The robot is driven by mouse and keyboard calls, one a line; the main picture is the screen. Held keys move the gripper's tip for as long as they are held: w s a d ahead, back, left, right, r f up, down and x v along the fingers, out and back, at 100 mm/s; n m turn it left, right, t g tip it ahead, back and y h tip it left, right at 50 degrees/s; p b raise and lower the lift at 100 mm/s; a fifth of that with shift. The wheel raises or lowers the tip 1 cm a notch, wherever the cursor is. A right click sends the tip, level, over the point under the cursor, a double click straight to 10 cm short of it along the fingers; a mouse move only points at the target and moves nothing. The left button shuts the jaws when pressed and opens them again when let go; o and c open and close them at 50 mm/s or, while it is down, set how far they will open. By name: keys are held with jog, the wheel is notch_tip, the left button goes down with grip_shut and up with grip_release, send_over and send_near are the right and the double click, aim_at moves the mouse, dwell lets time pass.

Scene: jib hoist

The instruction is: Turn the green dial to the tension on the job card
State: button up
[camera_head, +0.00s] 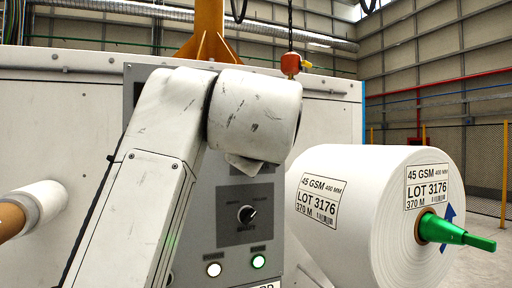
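No green dial shows clearly. The grey control panel (262,192) carries a black rotary knob (247,214) with a light pointer mark, aimed up and to the right; its scale is too small to read. A white placard edge (266,286) at the bottom shows only part of a word ending in "RD"; whether it is the job card, I cannot tell. My own white arm crosses the view in front of the panel and hides its left and upper parts. My gripper is not in view.
Below the knob are a white lit button (214,270) and a green-ringed one (259,262). A large white paper roll (350,225) with a green tapered shaft end (440,229) stands at right. A red hoist hook block (290,65) hangs above. A small roll (42,203) is at left.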

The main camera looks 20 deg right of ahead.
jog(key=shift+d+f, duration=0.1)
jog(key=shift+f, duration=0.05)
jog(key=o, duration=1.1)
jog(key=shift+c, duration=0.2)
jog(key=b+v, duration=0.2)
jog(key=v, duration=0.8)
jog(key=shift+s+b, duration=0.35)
